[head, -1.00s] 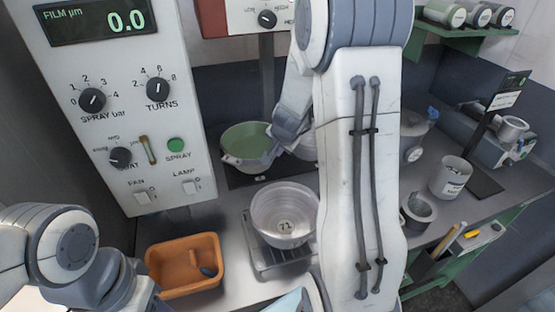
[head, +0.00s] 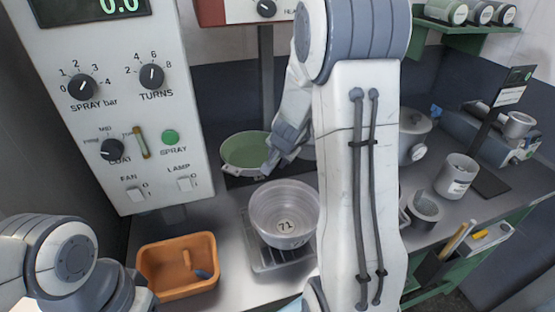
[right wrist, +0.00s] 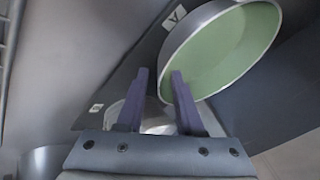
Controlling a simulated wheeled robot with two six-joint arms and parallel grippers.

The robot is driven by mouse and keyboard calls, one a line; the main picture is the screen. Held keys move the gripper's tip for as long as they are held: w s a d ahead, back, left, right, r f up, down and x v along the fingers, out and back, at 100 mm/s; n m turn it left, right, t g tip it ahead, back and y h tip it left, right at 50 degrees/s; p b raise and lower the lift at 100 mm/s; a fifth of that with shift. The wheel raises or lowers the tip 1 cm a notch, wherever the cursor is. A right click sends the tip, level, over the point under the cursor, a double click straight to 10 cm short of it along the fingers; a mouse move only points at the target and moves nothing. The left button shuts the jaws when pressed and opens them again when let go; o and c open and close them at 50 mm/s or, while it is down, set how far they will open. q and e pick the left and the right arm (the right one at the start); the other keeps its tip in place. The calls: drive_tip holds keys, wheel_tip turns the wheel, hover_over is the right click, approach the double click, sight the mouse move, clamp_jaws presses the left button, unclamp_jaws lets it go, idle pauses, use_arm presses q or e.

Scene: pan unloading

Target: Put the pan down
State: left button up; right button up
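The pan (head: 245,150), green inside with a pale metal outside, is at the back, left of my right forearm, low over a dark flat surface. I cannot tell whether its base touches that surface. My right gripper (head: 268,163) is at the pan's right rim.
A clear bowl marked 71 (head: 285,215) stands on a grey ribbed stand (head: 272,258) in front of the pan. An orange tray (head: 178,262) is at front left. The control panel (head: 120,110) rises at left. A white cup (head: 456,177) and grey mortar (head: 424,208) stand at right.

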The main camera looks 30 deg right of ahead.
drive_tip(key=shift+r, duration=0.15)
drive_tip(key=p+v, duration=0.7)
drive_tip(key=v, duration=0.4)
drive_tip(key=s+a+r+n+g+y, duration=0.15)
drive_tip(key=a+n, duration=0.25)
drive_tip(key=a, duration=0.5)
drive_tip(key=s+a+r+n+y, duration=0.1)
drive_tip(key=s+a+n+y, duration=0.25)
drive_tip(key=a, duration=0.55)
drive_tip(key=s+a+n+g+h, duration=0.1)
drive_tip(key=s+a+n+g, duration=0.1)
drive_tip(key=s+a+n, duration=0.3)
drive_tip(key=s+a+r+n+g, duration=0.1)
drive_tip(key=s+a+n, duration=0.4)
drive_tip(key=s, duration=0.8)
drive_tip(key=n+g, duration=0.1)
drive_tip(key=n, duration=0.2)
drive_tip(key=shift+g+h+p, duration=0.35)
drive_tip(key=shift+h, duration=0.05)
